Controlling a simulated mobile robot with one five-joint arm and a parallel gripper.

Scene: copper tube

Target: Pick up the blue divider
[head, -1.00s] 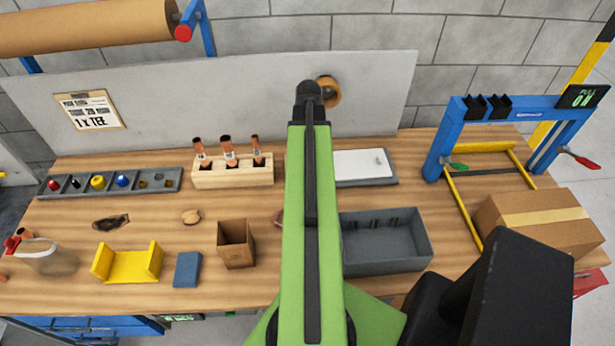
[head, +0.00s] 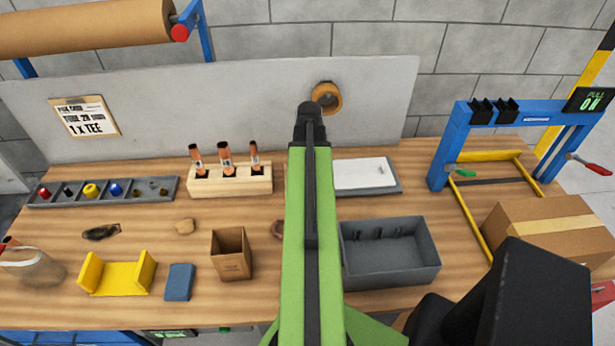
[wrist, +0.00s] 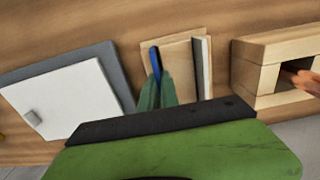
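A thin blue upright piece (wrist: 155,59), which looks like the blue divider, stands at the left part of a pale wooden rack (wrist: 180,57) in the wrist view. My gripper (wrist: 157,88) has its greenish fingers right at this piece, one to each side of its lower part as seen. Whether they touch it or are closed on it cannot be told. A pale and dark slat (wrist: 202,65) stands at the rack's right side. In the head view my green arm hides the gripper and most of the rack. A flat blue block (head: 180,282) lies apart on the bench.
A wooden block with copper tubes (head: 230,180) is left of my arm; it also shows in the wrist view (wrist: 260,70). A white-lidded grey case (head: 364,174) and grey bin (head: 390,262) are right. A cardboard box (head: 231,254) and yellow cradle (head: 116,276) stand front left.

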